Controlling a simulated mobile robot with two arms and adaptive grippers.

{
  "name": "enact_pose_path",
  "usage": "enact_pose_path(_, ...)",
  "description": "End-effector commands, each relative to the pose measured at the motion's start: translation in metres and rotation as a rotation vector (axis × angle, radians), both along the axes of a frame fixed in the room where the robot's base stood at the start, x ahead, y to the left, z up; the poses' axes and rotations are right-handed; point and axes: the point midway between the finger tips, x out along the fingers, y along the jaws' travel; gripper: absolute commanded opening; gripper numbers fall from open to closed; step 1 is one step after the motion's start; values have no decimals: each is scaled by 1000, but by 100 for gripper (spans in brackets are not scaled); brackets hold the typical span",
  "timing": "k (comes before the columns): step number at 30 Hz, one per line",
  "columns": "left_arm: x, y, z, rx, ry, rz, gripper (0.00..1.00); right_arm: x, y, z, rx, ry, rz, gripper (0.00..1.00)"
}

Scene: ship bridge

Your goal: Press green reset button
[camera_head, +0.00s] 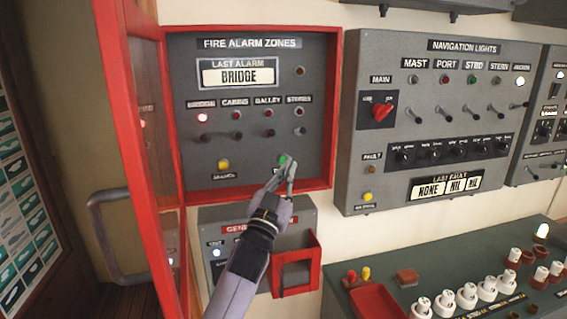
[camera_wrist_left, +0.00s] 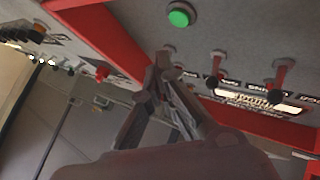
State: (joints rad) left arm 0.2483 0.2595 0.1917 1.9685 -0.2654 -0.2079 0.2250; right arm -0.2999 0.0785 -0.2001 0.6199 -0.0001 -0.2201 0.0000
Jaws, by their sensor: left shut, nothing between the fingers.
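The green button (camera_head: 284,160) sits low on the right of the grey fire alarm panel (camera_head: 250,150), inside its red frame. My left gripper (camera_head: 289,167) is shut and empty, with its tips at the button's lower right in the head view. In the left wrist view the green button (camera_wrist_left: 180,15) shows whole, and the closed fingertips (camera_wrist_left: 164,62) are beside it, apart from it in the picture. Whether the fingers touch the panel I cannot tell. The button's label is partly hidden by the gripper in the head view. My right gripper is not in view.
The red door (camera_head: 150,150) of the panel stands open on the left. The navigation lights panel (camera_head: 430,120) is to the right. A red open box (camera_head: 296,262) juts out below.

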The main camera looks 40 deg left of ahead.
Motion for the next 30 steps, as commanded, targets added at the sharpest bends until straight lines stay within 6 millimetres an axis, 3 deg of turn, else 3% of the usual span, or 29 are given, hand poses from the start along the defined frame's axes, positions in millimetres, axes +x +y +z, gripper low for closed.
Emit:
enact_pose_path(9,17,19,0,-1,-1,-1,0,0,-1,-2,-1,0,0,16)
enact_pose_path(30,17,20,0,0,0,0,0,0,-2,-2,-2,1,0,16)
